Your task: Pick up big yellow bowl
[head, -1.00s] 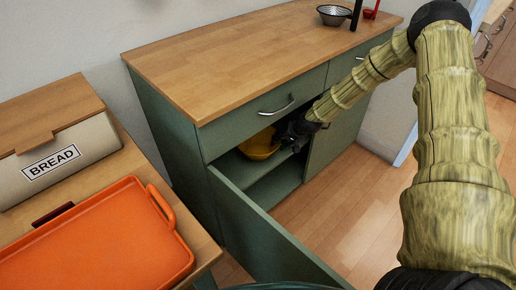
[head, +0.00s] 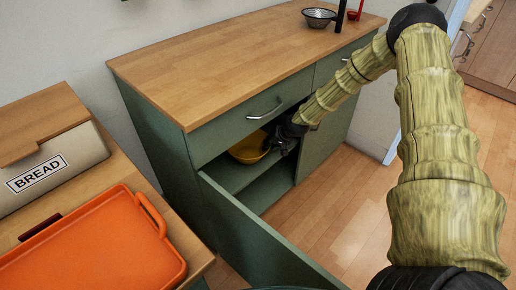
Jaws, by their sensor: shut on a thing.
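The big yellow bowl (head: 249,148) is inside the open green cabinet, at the upper shelf below the drawer. Its left part shows; the cabinet and my gripper hide the rest. My gripper (head: 276,143) is at the bowl's right side and is shut on its edge. The fingertips are dark and small, so their exact grip is hard to see. I cannot tell whether the bowl rests on the shelf or hangs just above it.
The open cabinet door (head: 262,232) stands out towards me, left of my arm. An orange tray (head: 95,250) and a bread box (head: 52,160) are on the left counter. A colander (head: 320,17) stands on the wooden cabinet top (head: 215,60). The floor at right is clear.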

